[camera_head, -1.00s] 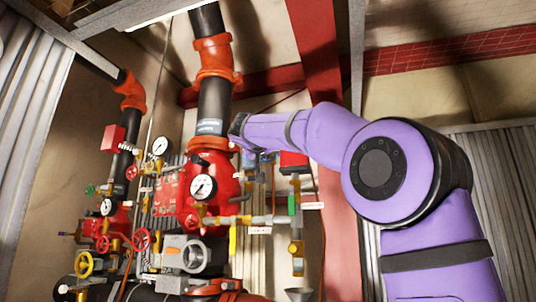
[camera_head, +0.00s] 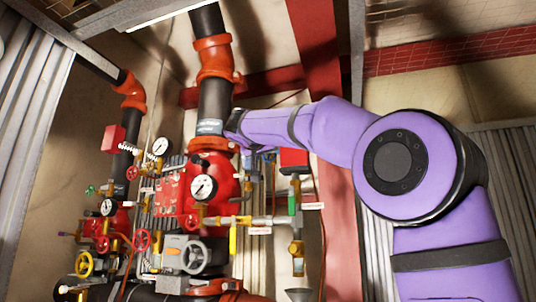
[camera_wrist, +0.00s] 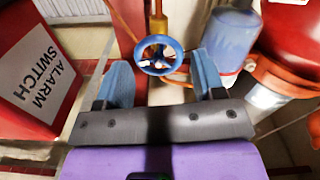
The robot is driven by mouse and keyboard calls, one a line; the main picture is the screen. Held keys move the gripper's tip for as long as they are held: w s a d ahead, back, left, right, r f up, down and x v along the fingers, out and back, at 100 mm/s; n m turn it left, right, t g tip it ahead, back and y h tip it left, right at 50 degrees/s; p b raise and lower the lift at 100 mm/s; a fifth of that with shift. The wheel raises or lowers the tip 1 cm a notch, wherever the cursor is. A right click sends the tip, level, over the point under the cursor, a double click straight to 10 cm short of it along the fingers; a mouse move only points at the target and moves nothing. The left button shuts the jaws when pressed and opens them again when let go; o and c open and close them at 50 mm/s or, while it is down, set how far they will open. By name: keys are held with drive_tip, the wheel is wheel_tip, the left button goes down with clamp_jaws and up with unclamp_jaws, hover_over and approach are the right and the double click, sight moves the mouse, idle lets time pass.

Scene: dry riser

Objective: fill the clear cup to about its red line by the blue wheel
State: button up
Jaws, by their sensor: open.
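The blue wheel (camera_wrist: 157,54) sits on a brass valve stem (camera_wrist: 158,22) at the top middle of the wrist view. My gripper (camera_wrist: 160,66) is open, its two blue fingers on the left and right of the wheel. There seems to be a gap between each finger and the wheel; depth is hard to judge. In the head view my gripper is mostly hidden beside the black riser pipe (camera_head: 214,103). I cannot make out the clear cup or its red line in either view.
A red alarm switch box (camera_wrist: 36,72) is close on the left in the wrist view. A blue cylinder (camera_wrist: 230,40) and a large red body (camera_wrist: 300,35) are close on the right.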

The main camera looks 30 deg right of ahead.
drive_tip(key=v, duration=0.8)
drive_tip(key=shift+s, duration=0.15)
drive_tip(key=shift+a, duration=0.2)
